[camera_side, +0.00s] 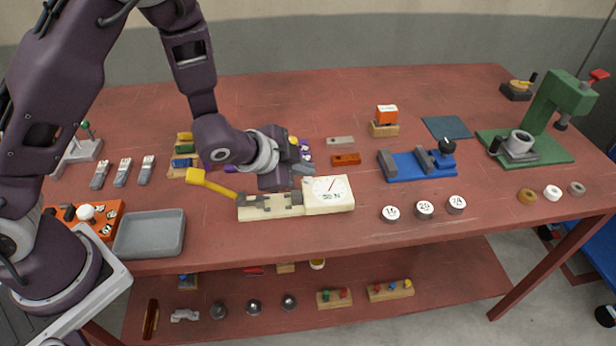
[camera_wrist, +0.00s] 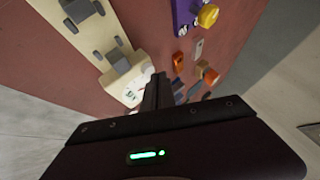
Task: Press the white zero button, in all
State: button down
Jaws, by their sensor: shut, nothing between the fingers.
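A cream device (camera_side: 328,208) with a round white dial (camera_side: 328,188) and a red needle stands near the table's front edge. A yellow lever (camera_side: 210,184) sticks out at its left end. My gripper (camera_side: 272,186) is shut and empty, pointing down just left of the dial, over or in front of the device; contact cannot be told. In the wrist view the shut fingers (camera_wrist: 157,92) are beside the dial end of the cream device (camera_wrist: 85,30). I cannot make out a zero button on it for certain. A white round knob (camera_side: 85,212) sits on an orange box at the far left.
A grey tray (camera_side: 150,252) lies at the front left. Three white numbered discs (camera_side: 424,208) lie right of the device. A blue vise-like fixture (camera_side: 420,168) and a green press (camera_side: 548,120) stand farther right. Small blocks lie behind my gripper.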

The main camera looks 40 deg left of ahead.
aim_at(304, 185)
jog(key=shift+f, duration=0.45)
dwell(0.3)
dwell(0.3)
jog(key=shift+r, duration=0.85)
notch_tip(304, 185, up, 5)
jog(key=shift+r, duration=0.1)
dwell(0.6)
